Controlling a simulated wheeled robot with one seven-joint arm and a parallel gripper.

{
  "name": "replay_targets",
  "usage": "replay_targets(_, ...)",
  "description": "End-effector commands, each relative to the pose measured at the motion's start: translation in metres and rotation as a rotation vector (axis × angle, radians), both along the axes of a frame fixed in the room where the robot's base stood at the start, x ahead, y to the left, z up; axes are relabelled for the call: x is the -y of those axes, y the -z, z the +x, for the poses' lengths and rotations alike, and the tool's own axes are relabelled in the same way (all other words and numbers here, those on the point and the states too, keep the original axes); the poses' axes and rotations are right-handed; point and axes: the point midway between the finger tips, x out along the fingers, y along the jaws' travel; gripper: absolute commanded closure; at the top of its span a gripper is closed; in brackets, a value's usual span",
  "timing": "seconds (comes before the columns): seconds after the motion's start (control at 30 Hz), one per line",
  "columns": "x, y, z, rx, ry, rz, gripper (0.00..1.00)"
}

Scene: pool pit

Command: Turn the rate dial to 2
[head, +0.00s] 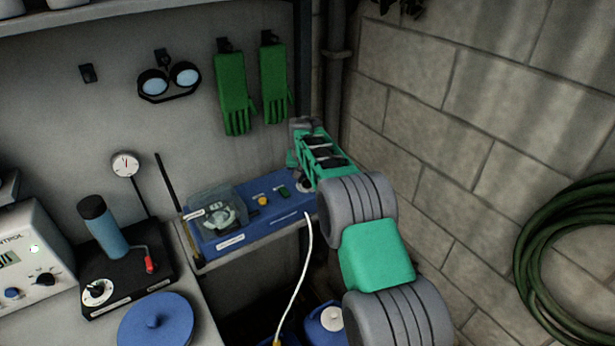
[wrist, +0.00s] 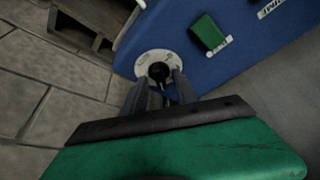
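The rate dial, a black knob (wrist: 160,72) on a round pale scale plate (wrist: 151,57), is on the blue pump unit (wrist: 185,30) in the wrist view. In the head view the blue pump unit (head: 240,228) sits on a shelf against the wall, and the dial at its right end is mostly hidden by my green wrist. My gripper (wrist: 162,77) is at the dial, its two grey fingers apart with the knob between or just beyond their tips. I cannot tell whether they touch it. The knob's setting is not readable.
A green switch (wrist: 208,32) is beside the dial. A clear-covered pump head (head: 218,208) and a yellow button (head: 262,201) are farther left on the unit. A white hose (head: 297,280) hangs in front. The block wall (head: 430,130) is close on the right.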

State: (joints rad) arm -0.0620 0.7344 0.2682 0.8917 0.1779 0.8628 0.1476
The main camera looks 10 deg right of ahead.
Motion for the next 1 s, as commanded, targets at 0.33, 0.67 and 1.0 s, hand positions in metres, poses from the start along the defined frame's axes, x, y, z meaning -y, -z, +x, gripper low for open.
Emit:
replay_targets(0.33, -0.0003, 0.0, -0.0003, -0.001, -0.001, 0.0, 0.9)
replay_targets(0.67, -0.0003, 0.0001, -0.0003, -0.001, -0.001, 0.0, 1.0)
replay_targets(1.0, 0.0, 0.0008, -0.0004, -0.001, -0.013, 0.0, 1.0)
